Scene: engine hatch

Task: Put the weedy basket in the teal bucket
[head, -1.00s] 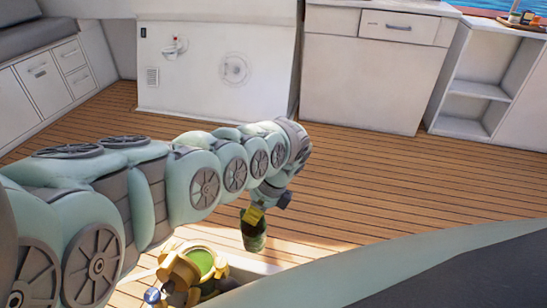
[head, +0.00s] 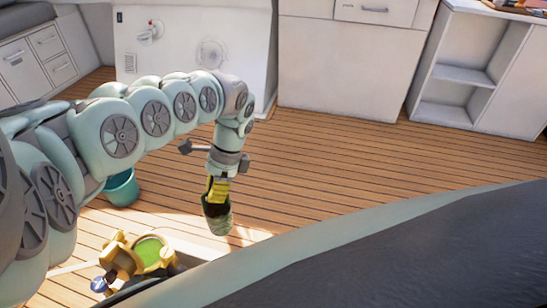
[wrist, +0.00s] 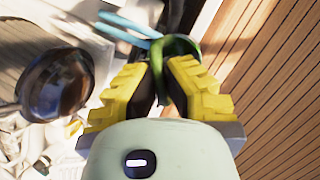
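The weedy basket (head: 217,218) is a small dark green, mossy container hanging below my gripper (head: 218,188) in the head view. My gripper's yellow-padded fingers are shut on its rim, and it is held above the deck. In the wrist view the basket's green rim (wrist: 178,46) shows between the fingertips (wrist: 160,78). The teal bucket (head: 122,190) stands on the wooden deck to the left of the basket, partly hidden behind my arm. The basket is apart from the bucket.
A brassy yellow engine part (head: 118,258) with a green top sits in the open hatch at the lower left. White cabinets (head: 345,70) line the back. The wooden deck (head: 320,155) in the middle and right is clear. A dark rounded object (wrist: 58,84) shows in the wrist view.

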